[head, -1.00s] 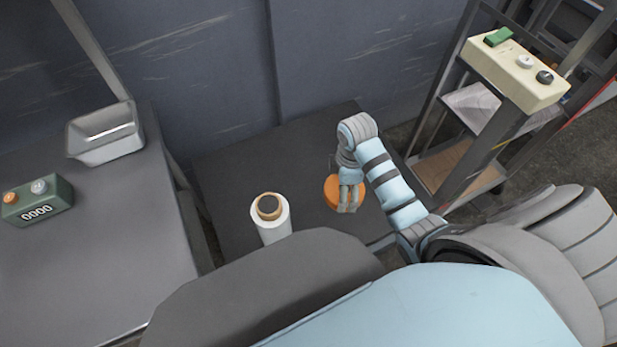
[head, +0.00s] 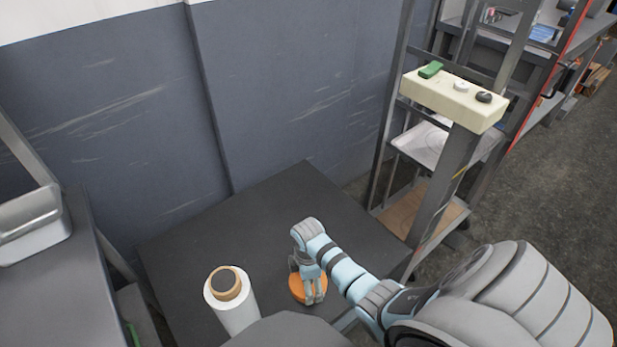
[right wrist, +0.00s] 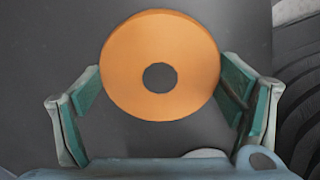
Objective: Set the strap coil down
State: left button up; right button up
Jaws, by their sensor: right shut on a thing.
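The strap coil is an orange disc (head: 298,285) with a round hole, at the near part of the dark table in the head view. My right gripper (head: 314,291) is shut on the coil from above and partly hides it. In the right wrist view the coil (right wrist: 160,40) lies flat between the two green-padded fingers, against their tips. Dark tabletop surrounds it there; I cannot tell whether the coil touches it. My left gripper is not in view.
A white film roll (head: 236,312) stands left of the coil on the dark table (head: 270,220). The tabletop behind them is clear. A cream control box (head: 453,100) on a post and a shelf rack stand at right. A metal tray (head: 32,225) sits on the left bench.

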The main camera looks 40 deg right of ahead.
jog(key=o, duration=1.2)
notch_tip(320, 180, up, 12)
jog(key=p, duration=0.6)
jog(key=shift+r, duration=0.1)
